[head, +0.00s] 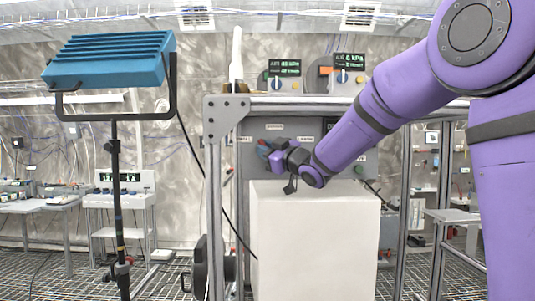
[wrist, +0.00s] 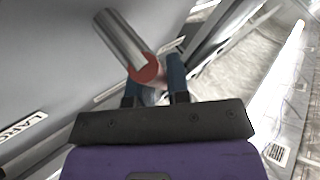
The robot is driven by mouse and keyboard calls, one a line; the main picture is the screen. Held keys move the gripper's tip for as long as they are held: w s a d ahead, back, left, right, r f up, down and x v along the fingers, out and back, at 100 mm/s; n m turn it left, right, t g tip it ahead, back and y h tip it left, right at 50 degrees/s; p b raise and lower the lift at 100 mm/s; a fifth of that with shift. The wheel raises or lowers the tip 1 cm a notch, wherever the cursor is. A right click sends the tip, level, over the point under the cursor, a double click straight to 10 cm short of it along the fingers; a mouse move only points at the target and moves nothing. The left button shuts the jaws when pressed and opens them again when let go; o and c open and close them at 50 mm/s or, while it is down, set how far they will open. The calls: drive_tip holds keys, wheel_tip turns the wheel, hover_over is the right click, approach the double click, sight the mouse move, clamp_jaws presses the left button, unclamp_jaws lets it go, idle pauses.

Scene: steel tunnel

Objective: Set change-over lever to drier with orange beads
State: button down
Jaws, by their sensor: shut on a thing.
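My gripper (head: 268,150) reaches to the grey panel (head: 250,168) behind the white block, in the head view. In the wrist view its two blue fingers (wrist: 157,82) stand on either side of a pinkish-red part, just below a shiny metal cylinder (wrist: 125,42) with a red end. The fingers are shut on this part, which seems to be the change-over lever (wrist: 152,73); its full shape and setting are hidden. A label strip (wrist: 22,125) shows at the left of the wrist view. I cannot make out orange beads or tell which drier is which.
A large white block (head: 315,240) stands below my forearm. Metal frame posts (head: 213,200) flank the panel. Two instruments with displays (head: 284,76) (head: 350,72) sit on top. A blue lamp (head: 110,60) on a stand is at left. Benches line the tunnel wall.

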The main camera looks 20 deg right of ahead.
drive_tip(key=m+t, duration=0.1)
drive_tip(key=d+m+t, duration=0.1)
drive_tip(key=m, duration=0.1)
drive_tip(key=m+t+h, duration=0.1)
drive_tip(key=m, duration=0.1)
drive_tip(key=shift+s+d+r+t, duration=0.2)
drive_tip(key=shift+s+d+t, duration=0.05)
drive_tip(key=shift+d+t, duration=0.15)
drive_tip(key=m+t+h, duration=0.1)
drive_tip(key=m, duration=0.1)
drive_tip(key=d+m+t+h, duration=0.1)
drive_tip(key=m, duration=0.1)
drive_tip(key=m+t+h, duration=0.1)
drive_tip(key=shift+s+d+m+h, duration=0.15)
drive_tip(key=shift+s+m+h, duration=0.1)
drive_tip(key=shift+m+h, duration=0.15)
drive_tip(key=shift+s+d+f+m+g+h, duration=0.2)
drive_tip(key=shift+d+m+h, duration=0.25)
drive_tip(key=shift+m+h, duration=2.45)
drive_tip(key=shift+s+d+f+m+g+h, duration=0.15)
drive_tip(key=shift+d+f+m+h, duration=0.2)
drive_tip(key=shift+m+h, duration=2.55)
drive_tip(key=shift+s+d+f+m+g+h, duration=0.15)
drive_tip(key=shift+d+m+h, duration=0.35)
drive_tip(key=shift+m+h, duration=2.4)
drive_tip(key=shift+f+m, duration=0.1)
drive_tip(key=shift+m, duration=0.6)
drive_tip(key=c, duration=1.4)
unclamp_jaws()
